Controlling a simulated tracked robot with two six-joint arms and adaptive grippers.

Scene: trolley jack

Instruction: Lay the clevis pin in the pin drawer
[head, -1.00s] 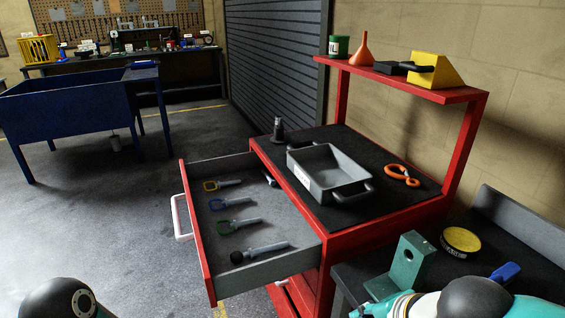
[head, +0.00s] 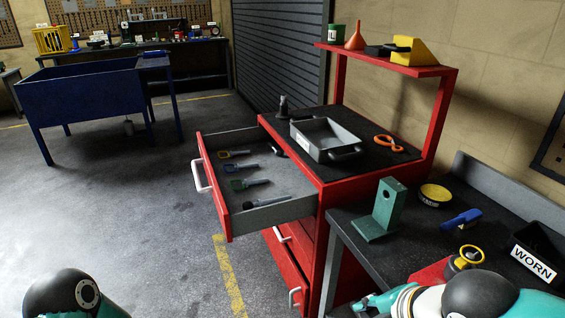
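The pin drawer (head: 214,200) is pulled open from the red cart, its white handle (head: 198,177) facing left. Inside lie several grey pins in a row: one with a yellow end (head: 233,154), one with a blue end (head: 240,167), one with a green end (head: 249,183), and one with a dark end (head: 266,202). I cannot tell which piece is the clevis pin. Parts of both my arms show at the bottom edge.
A grey tray (head: 349,154) and orange-handled tool (head: 388,143) sit on the cart top. The right bench holds a green bracket (head: 388,210), yellow tin (head: 434,195), blue-handled tool (head: 461,219), yellow-ringed item (head: 466,259) and "WORN" bin (head: 534,262). Floor left of the cart is clear.

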